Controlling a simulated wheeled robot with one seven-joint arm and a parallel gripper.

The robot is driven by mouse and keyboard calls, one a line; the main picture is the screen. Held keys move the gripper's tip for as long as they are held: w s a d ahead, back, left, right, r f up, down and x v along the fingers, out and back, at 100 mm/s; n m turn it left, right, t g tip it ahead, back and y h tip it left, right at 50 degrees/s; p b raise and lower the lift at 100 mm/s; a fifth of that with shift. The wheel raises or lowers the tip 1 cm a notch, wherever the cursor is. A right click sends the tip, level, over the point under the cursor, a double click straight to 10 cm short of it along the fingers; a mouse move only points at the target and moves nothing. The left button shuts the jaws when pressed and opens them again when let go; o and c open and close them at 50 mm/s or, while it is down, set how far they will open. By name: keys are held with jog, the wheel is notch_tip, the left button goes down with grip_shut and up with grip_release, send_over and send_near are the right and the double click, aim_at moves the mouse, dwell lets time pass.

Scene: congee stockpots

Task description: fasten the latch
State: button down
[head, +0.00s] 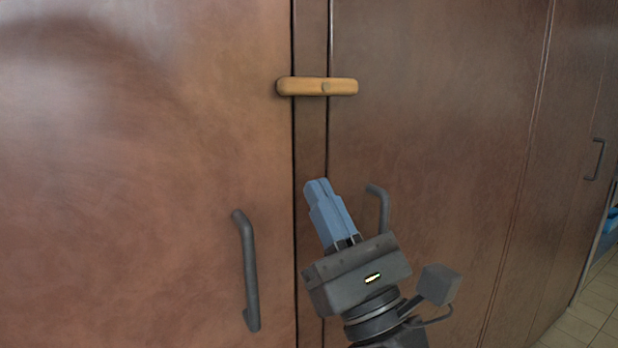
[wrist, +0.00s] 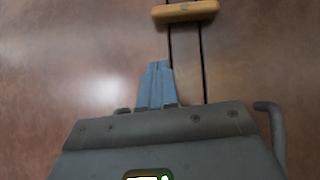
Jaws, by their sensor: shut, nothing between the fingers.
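The latch (head: 305,87) is a wooden bar with rounded ends and a small pivot near its middle. It lies level across the narrow strip between two brown doors and overlaps the edges of both. It also shows at the top of the wrist view (wrist: 186,12). My gripper (head: 318,184) has blue fingers, shut with nothing between them. It is below the latch and apart from it, pointing up. In the wrist view the fingertips (wrist: 158,64) are below and left of the latch.
The left door (head: 150,180) has a dark bar handle (head: 246,270). The right door (head: 440,130) has a similar handle (head: 381,205), partly hidden behind my gripper. Another handle (head: 596,158) is at the far right, near a tiled floor (head: 590,315). The door faces around the latch are clear.

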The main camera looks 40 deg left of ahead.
jog(key=shift+b+v, duration=0.3)
jog(key=shift+v, duration=1.5)
jog(key=shift+s, duration=0.1)
